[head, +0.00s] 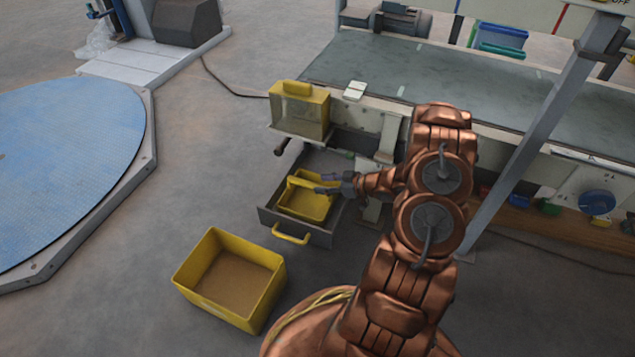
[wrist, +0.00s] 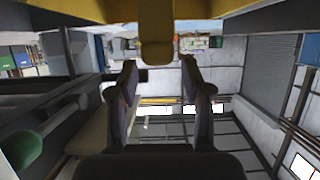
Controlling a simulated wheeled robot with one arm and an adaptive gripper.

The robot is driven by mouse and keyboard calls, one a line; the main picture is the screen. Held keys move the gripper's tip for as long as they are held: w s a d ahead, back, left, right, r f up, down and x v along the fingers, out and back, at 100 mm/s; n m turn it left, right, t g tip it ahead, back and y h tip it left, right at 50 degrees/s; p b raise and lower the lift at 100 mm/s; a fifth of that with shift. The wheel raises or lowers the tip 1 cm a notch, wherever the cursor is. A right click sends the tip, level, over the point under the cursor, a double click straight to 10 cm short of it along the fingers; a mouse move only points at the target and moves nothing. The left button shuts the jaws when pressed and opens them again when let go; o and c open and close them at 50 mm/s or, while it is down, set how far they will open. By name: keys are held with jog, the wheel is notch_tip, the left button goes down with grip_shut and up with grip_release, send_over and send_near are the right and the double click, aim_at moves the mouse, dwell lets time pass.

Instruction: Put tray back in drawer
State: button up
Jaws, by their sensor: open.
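The yellow tray (head: 318,207) sits inside the open grey drawer (head: 268,218), as far as I can see. The drawer has a yellow front handle (head: 291,237) and is pulled out from below the bench. My gripper (head: 322,184) is open, over the tray and beside its raised yellow bar. In the wrist view my two fingers (wrist: 159,68) are apart. A yellow part (wrist: 156,45), likely the tray's bar, shows ahead of and between the fingertips; I cannot tell whether they touch it. My arm and gripper hide part of the tray's right side.
A yellow open box (head: 232,275) with brown contents stands on the floor before the drawer. A yellow-framed clear hopper (head: 299,112) sits above the drawer. A grey post (head: 530,140) stands right of my arm. The floor left of the drawer is clear.

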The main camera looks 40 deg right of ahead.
jog(key=p+v, duration=0.2)
jog(key=v, duration=0.6)
jog(key=shift+s, duration=0.3)
jog(key=shift+d+r, duration=0.1)
jog(key=shift+d, duration=0.05)
dwell(0.3)
